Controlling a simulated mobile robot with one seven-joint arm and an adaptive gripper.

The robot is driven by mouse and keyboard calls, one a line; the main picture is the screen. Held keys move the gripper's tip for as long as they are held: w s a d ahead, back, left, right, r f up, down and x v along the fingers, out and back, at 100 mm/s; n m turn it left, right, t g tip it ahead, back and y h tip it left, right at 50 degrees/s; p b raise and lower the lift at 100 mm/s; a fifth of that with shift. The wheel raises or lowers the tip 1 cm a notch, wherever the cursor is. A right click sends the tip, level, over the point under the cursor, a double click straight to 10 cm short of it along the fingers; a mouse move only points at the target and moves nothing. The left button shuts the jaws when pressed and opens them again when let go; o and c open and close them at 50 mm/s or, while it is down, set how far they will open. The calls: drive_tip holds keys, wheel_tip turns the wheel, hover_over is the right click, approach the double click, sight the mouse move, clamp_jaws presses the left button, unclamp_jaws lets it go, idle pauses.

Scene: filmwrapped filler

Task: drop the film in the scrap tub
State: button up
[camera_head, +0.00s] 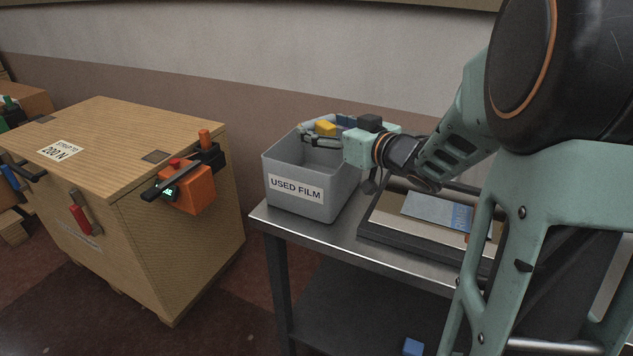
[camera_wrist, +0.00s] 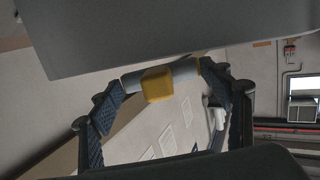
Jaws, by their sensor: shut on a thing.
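The scrap tub (camera_head: 345,193) is a grey open box labelled USED FILM, standing upright at the left end of the metal table. My gripper (camera_head: 318,137) is over the tub's opening, near its upper rim. In the wrist view my gripper (camera_wrist: 168,80) is shut on a short pale grey rolled piece with a yellow block (camera_wrist: 157,83) around its middle. The yellow block also shows in the head view (camera_head: 325,128). I cannot tell whether this piece is the film. A grey panel, perhaps the tub wall, fills the top of the wrist view. The tub's inside is mostly hidden.
A dark-edged tray (camera_head: 385,237) with a pale blue sheet (camera_head: 437,210) lies right of the tub, under my arm. A wooden crate (camera_head: 165,215) with an orange device (camera_head: 188,190) on its corner stands left, across a gap. A blue block (camera_head: 413,346) is on the lower shelf.

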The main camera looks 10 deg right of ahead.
drive_tip(key=shift+f+b, duration=0.8)
drive_tip(key=shift+f, duration=0.45)
drive_tip(key=o, duration=1.1)
drive_tip(key=shift+o, duration=0.2)
drive_tip(key=v, duration=1.2)
